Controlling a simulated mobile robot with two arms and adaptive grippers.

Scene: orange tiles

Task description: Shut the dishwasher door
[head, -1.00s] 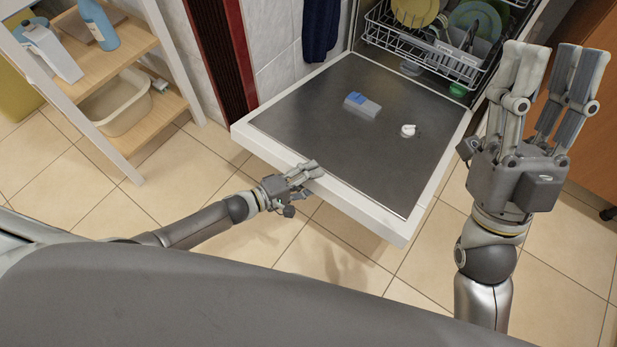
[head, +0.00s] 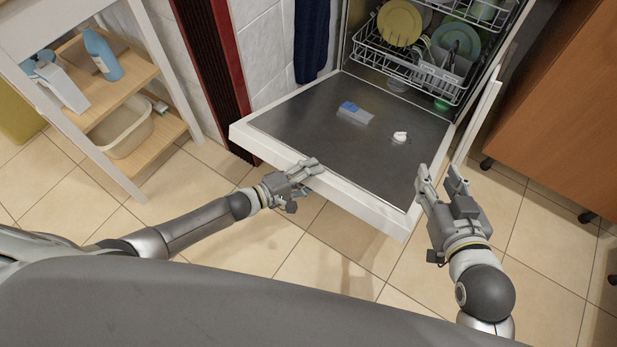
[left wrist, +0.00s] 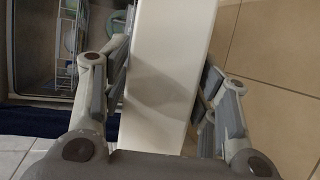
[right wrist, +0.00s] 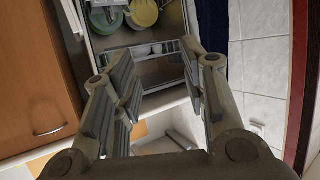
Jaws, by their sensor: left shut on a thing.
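The dishwasher door (head: 300,122) is lowered, its dark inner panel facing up and its white rim showing. My left gripper (head: 311,166) is on the front rim of the door, left of its middle. In the left wrist view, the white door edge (left wrist: 172,65) lies between the fingers of the left gripper, which is shut on it. My right gripper (head: 441,180) is open and empty, close to the door's front right corner. In the right wrist view its fingers (right wrist: 160,85) are spread; touch with the door cannot be told.
A blue-and-white block (head: 355,112) and a small white object (head: 400,137) lie on the door panel. The dishwasher rack (head: 405,65) holds plates. A shelf (head: 135,165) stands left and a brown cabinet (head: 555,110) right. Tiled floor is free in front.

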